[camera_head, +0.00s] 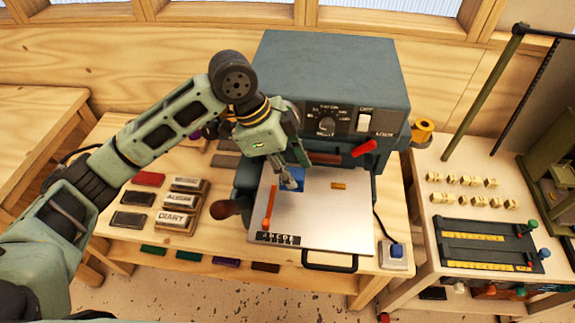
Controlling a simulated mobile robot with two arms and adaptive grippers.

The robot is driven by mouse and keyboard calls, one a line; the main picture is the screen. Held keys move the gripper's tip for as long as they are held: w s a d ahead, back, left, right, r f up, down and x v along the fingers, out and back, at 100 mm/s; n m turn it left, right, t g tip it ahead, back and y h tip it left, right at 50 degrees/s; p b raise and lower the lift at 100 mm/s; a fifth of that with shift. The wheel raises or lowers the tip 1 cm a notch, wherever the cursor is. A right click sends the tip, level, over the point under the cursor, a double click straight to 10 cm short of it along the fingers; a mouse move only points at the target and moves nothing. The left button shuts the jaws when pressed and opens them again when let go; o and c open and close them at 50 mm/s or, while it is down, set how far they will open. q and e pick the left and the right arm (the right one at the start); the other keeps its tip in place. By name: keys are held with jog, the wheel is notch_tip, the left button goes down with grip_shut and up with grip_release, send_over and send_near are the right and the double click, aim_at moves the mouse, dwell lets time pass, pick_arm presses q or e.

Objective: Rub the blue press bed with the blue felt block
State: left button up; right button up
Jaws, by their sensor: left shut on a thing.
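The press (330,75) is a dark blue-grey box with a dial, a switch and a red lever on its front. Its bed (335,215) is a pale silver plate reaching out toward me. My left gripper (291,181) points down over the left back part of the bed. It is shut on the blue felt block (297,186), which is partly hidden by the fingers. The block is at or just above the plate; I cannot tell whether it touches. My right gripper is not in view.
On the bed lie an orange-ended rod (270,207), a small gold piece (339,186) and a black lettered strip (278,238). Labelled boxes (178,219) and coloured blocks lie on the left and front table. A right-hand table holds small letter blocks and a black frame (485,246).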

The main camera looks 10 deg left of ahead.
pick_arm(q)
jog(key=shift+v, duration=0.8)
jog(key=shift+d+r, duration=0.15)
jog(key=shift+r, duration=0.2)
